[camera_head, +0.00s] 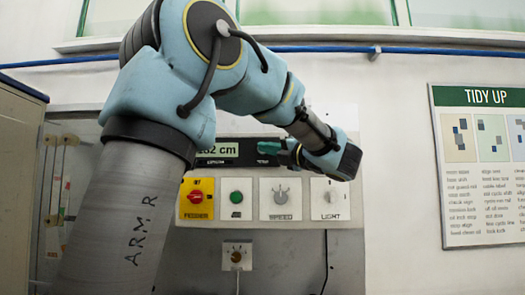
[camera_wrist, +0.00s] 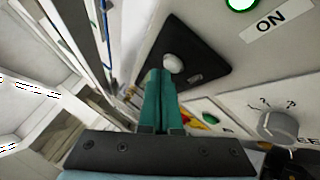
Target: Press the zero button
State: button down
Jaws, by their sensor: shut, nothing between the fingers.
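A white round button (camera_wrist: 173,63) sits on a black panel (camera_wrist: 205,66) in the wrist view; I take it to be the zero button. A small label by it is too small to read. My gripper (camera_wrist: 160,74) is shut and empty, its teal fingertips close beside the button in the picture. I cannot tell whether they touch it. In the head view my gripper (camera_head: 268,147) is at the right end of a black display strip (camera_head: 245,160). Its readout (camera_head: 223,149) ends in "cm" and is partly covered by my arm. The button is hidden there.
Below the display are a red and yellow feeder switch (camera_head: 195,198), a green button (camera_head: 236,197), a speed dial (camera_head: 281,198) and a light switch (camera_head: 330,198). A lit green button (camera_wrist: 240,3) marked ON shows in the wrist view. A poster (camera_head: 485,165) hangs at right.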

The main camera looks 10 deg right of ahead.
jog(key=shift+w, duration=0.4)
jog(key=shift+s+b, duration=0.15)
jog(key=shift+b, duration=0.25)
jog(key=shift+s+a+b, duration=0.1)
jog(key=shift+s+b, duration=0.55)
jog(key=shift+s, duration=0.05)
jog(key=s+b, duration=0.2)
jog(key=s+a+b, duration=0.1)
jog(key=s, duration=0.2)
jog(key=shift+b, duration=0.35)
dwell(0.7)
